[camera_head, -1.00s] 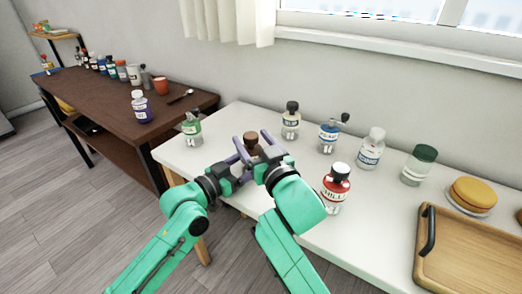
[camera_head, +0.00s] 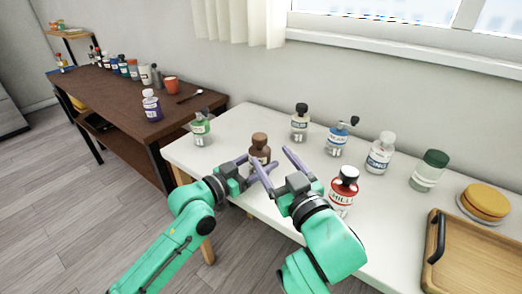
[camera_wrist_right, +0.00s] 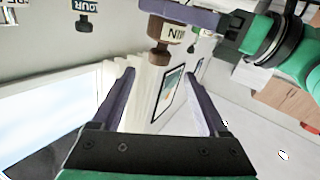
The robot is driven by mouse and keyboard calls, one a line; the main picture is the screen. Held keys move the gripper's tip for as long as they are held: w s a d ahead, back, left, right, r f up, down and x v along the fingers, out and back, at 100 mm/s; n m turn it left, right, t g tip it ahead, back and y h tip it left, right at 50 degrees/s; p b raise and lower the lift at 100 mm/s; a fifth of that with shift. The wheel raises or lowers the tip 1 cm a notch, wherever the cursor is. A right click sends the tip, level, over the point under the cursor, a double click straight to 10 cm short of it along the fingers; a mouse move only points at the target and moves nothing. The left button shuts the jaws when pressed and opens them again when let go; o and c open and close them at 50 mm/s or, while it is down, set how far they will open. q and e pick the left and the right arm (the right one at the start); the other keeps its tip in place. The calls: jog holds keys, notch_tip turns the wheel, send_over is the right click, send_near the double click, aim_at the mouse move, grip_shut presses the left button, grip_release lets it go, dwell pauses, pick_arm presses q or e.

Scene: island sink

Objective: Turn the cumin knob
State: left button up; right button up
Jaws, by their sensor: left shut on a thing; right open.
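The brown cumin jar (camera_head: 261,155) with its dark brown knob (camera_head: 260,139) stands upright near the front left of the white table. My left gripper (camera_head: 263,161) is shut on the jar's body, below the knob. My right gripper (camera_head: 270,154) is open and empty, its fingers pointing toward the jar but apart from it. Whether the jar's base touches the table is hidden.
A green-labelled jar (camera_head: 201,130) stands left. A red chilli jar (camera_head: 343,190) stands close to my right gripper. Behind are a dark-capped jar (camera_head: 300,122), a blue-labelled jar (camera_head: 338,138) and a white-capped jar (camera_head: 381,153). A wooden tray (camera_head: 437,278) lies right.

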aim_at(257, 134)
jog(key=w+a+n, duration=0.2)
jog(key=w+n, duration=0.3)
jog(key=n, duration=1.2)
jog(key=w+a+n, duration=0.2)
jog(key=w+n, duration=0.4)
jog(key=n, duration=1.1)
jog(key=shift+w+a, duration=0.15)
jog(key=shift+w, duration=0.05)
grip_shut()
jog(key=shift+f+h, duration=0.1)
jog(key=shift+h, duration=0.2)
